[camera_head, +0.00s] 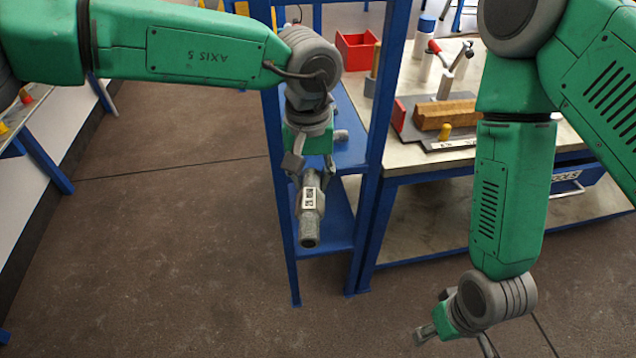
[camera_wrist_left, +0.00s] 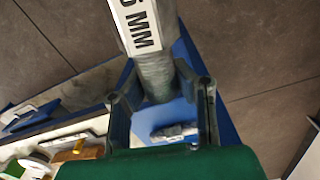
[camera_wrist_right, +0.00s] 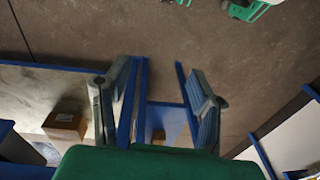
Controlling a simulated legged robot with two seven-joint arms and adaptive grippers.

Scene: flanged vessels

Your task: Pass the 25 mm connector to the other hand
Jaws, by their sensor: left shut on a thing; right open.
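The 25 mm connector (camera_head: 309,222) is a grey metal pipe piece with a white label around its middle. My left gripper (camera_head: 308,172) is shut on its upper end, and the connector hangs below the fingers, slightly tilted, in front of the blue shelf. In the left wrist view the connector (camera_wrist_left: 153,72) sits between the two fingers of the gripper (camera_wrist_left: 163,92), and part of its label shows. My right gripper (camera_head: 455,345) is low at the bottom right, apart from the connector. In the right wrist view the gripper (camera_wrist_right: 160,75) is open and empty.
A blue shelf frame (camera_head: 372,190) stands behind the connector, with a grey piece (camera_head: 341,136) on a shelf. A workbench (camera_head: 400,172) at right carries a red bin (camera_head: 357,50) and a wooden block (camera_head: 444,114). The floor in front is clear.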

